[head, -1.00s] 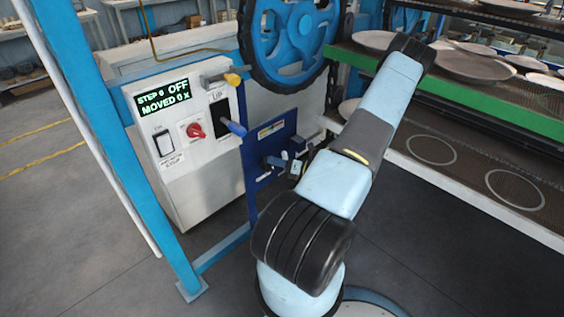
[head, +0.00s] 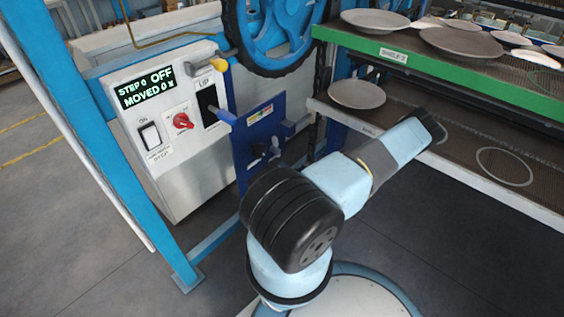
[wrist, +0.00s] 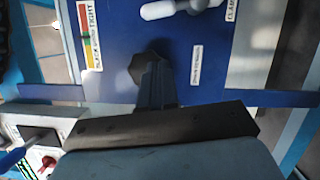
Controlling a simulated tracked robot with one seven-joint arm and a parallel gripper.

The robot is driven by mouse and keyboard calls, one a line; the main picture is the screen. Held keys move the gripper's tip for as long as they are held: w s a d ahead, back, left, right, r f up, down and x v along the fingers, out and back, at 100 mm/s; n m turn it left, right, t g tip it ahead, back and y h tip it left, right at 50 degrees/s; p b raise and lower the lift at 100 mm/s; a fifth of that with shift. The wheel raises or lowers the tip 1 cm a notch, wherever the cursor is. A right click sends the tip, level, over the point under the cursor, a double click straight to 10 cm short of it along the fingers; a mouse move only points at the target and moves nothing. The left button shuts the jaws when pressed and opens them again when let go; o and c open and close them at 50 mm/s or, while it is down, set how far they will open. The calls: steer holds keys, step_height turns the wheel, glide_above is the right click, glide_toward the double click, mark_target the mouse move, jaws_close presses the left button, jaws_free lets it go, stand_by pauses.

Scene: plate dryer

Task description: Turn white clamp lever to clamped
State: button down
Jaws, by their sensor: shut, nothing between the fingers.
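The white clamp lever (wrist: 160,10) shows at the top edge of the wrist view. It lies roughly crosswise in the picture, with a grey pivot at its right end, partly cut off. It sits on a dark blue panel (wrist: 110,65). My gripper (wrist: 153,82) is shut and empty in the wrist view, below the lever in the picture and apart from it. A dark, many-sided shape at its tips may be a knob or the tips themselves. The blue panel also shows in the head view (head: 262,118). There I cannot make out the white lever or clearly see my gripper.
A slack-tight label (wrist: 88,35) is left of the lever. A control box (head: 185,180) with a red knob (head: 183,121) and a blue-handled lever (head: 227,116) stands left of the panel. A blue wheel (head: 275,40) is above. Racks with plates (head: 357,94) stand to the right.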

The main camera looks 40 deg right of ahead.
mark_target(276, 148)
steer(key=shift+s+d+r+x, duration=0.1)
steer(key=shift+d+x, duration=0.35)
steer(key=shift+x, duration=1.45)
steer(key=shift+s+d+r+x, duration=0.1)
steer(key=shift+d+x, duration=0.35)
steer(key=shift+x, duration=1.45)
steer(key=shift+s+d+r+x, duration=0.1)
steer(key=shift+d+x, duration=0.35)
steer(key=shift+x, duration=1.45)
steer(key=shift+a, duration=0.1)
